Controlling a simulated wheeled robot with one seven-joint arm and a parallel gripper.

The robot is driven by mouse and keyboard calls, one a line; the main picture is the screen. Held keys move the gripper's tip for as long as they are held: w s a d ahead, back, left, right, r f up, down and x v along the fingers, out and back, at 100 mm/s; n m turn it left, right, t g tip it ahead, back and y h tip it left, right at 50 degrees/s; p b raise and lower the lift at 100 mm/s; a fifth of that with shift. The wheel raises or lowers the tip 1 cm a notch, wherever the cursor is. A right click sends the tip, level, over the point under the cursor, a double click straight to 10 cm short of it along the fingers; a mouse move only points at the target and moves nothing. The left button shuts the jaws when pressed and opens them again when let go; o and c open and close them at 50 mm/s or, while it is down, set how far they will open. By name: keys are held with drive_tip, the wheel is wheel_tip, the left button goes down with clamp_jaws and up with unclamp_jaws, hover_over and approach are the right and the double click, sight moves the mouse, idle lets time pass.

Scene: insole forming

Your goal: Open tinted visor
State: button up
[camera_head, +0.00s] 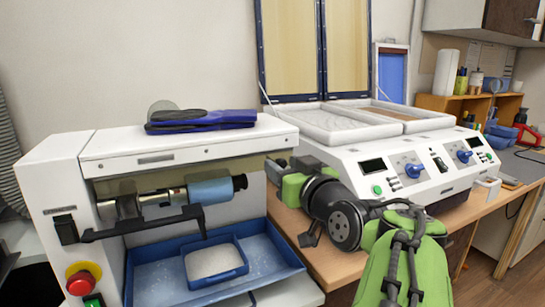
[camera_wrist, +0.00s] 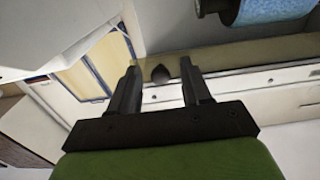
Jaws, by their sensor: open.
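The tinted visor (camera_head: 150,182) is a see-through brownish strip under the white front panel of the grinding machine, above its roller. In the wrist view the visor (camera_wrist: 255,58) is an olive band along the white panel. A dark round knob (camera_wrist: 160,74) shows by this band, between my two fingers in the picture. My gripper (camera_head: 276,166) is at the right end of the machine's front in the head view. In the wrist view my gripper (camera_wrist: 158,72) is open, one finger on each side of the knob. Whether they touch it I cannot tell.
The blue roller (camera_head: 212,191) is close by, with a black bar (camera_head: 140,228) in front. Below is a blue tray (camera_head: 155,280) with a smaller tray of white grains. Blue insoles (camera_head: 205,122) lie on top. A white heating unit (camera_head: 420,165) stands behind my arm.

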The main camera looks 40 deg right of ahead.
drive_tip(key=shift+w, duration=0.1)
drive_tip(key=shift+s, duration=0.2)
drive_tip(key=shift+c, duration=0.6)
drive_tip(key=shift+w, duration=0.1)
clamp_jaws()
